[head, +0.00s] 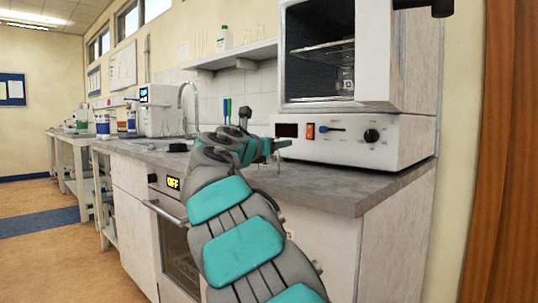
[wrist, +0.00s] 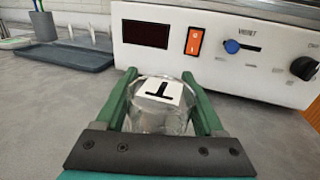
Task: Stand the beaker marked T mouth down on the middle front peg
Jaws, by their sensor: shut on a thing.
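My gripper (wrist: 165,100) is shut on a clear glass beaker (wrist: 158,118), which sits between its two green fingers in the wrist view. The beaker has a white label with a black T. Which way its mouth points is hard to tell. A dark grey tray with white upright pegs (wrist: 72,56) lies at the upper left of the wrist view. The front pegs are not clear to tell apart.
The oven (wrist: 220,40) with its orange switch and knobs stands right behind the beaker. Another glass vessel (head: 345,80) is inside the oven. Green and blue pens (head: 228,108) stand at the back. The sink tap (head: 190,100) is to the left. Bare worktop (wrist: 45,115) lies left of the gripper.

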